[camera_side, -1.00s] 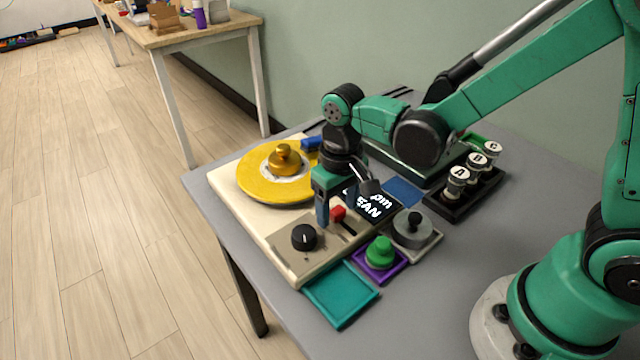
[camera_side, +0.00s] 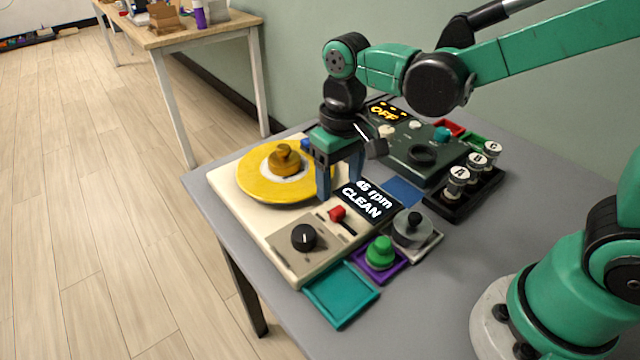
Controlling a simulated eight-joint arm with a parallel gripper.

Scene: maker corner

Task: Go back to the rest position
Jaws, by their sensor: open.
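My gripper (camera_side: 339,190) is open and empty, pointing down above the cream turntable unit (camera_side: 256,224). Its fingers show between the yellow platter (camera_side: 252,182) and the black display (camera_side: 367,200). The display reads "45 rpm CLEAN", its first digit partly hard to read. A red slider knob (camera_side: 337,213) and a black dial (camera_side: 304,237) are on the unit's front panel, apart from the fingers. A gold knob-like piece (camera_side: 286,159) sits at the platter's middle.
A dark green box (camera_side: 410,150) with a display reading "OFF" stands behind. A black rack (camera_side: 462,205) holds bottles A, B and C. A green-knobbed piece (camera_side: 380,252) is on a purple mat, a grey weight (camera_side: 413,228) beside it. A teal mat (camera_side: 341,293) lies in front.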

